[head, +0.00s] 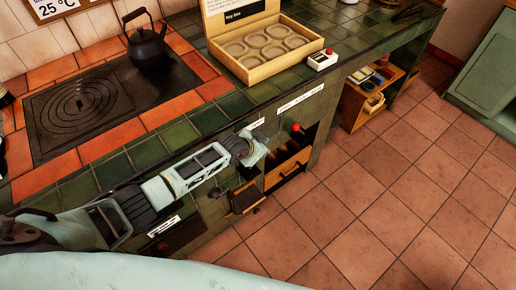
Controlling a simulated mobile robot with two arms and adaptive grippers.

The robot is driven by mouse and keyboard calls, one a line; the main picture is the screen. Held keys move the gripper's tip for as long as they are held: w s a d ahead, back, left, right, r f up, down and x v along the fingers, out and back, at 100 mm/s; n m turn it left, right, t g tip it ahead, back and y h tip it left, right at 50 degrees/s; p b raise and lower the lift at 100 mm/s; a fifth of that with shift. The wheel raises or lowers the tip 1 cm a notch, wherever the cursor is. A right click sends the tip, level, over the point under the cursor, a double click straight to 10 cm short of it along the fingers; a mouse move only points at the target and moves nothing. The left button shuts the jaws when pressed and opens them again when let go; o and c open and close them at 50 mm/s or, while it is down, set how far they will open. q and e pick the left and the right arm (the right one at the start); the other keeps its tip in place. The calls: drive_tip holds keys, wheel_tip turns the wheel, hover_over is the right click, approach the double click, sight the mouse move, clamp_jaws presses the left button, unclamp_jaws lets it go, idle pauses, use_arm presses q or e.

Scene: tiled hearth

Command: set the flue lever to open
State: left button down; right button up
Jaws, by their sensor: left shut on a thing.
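My left gripper (256,152) reaches across the tiled hearth to its front face. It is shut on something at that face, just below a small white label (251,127). The held part looks like the flue lever, but the gripper hides most of it, so I cannot read its setting. A red knob (296,128) shows to the right of the gripper, apart from it, under a long white label (299,100) too small to read. My right gripper is not in view.
Below the gripper, a wooden flap (246,199) and a wooden drawer front (288,169) stand at the hearth. A kettle (148,46) stands on the dark hob (72,112). An open wooden box (258,72) is on the counter. The tiled floor (390,180) at right is clear.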

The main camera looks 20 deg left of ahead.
use_arm(q)
drive_tip(key=shift+d+f, duration=0.3)
drive_tip(key=shift+f, duration=0.35)
drive_tip(key=c, duration=1.7)
unclamp_jaws()
drive_tip(key=shift+w, duration=0.1)
drive_tip(key=shift+w+a+r, duration=0.1)
drive_tip(key=shift+a, duration=0.05)
drive_tip(key=shift+r, duration=0.2)
drive_tip(key=v, duration=1.1)
drive_tip(key=shift+s+a+r, duration=0.1)
drive_tip(key=shift+s+r, duration=0.1)
drive_tip(key=shift+s, duration=0.1)
drive_tip(key=shift+f, duration=0.1)
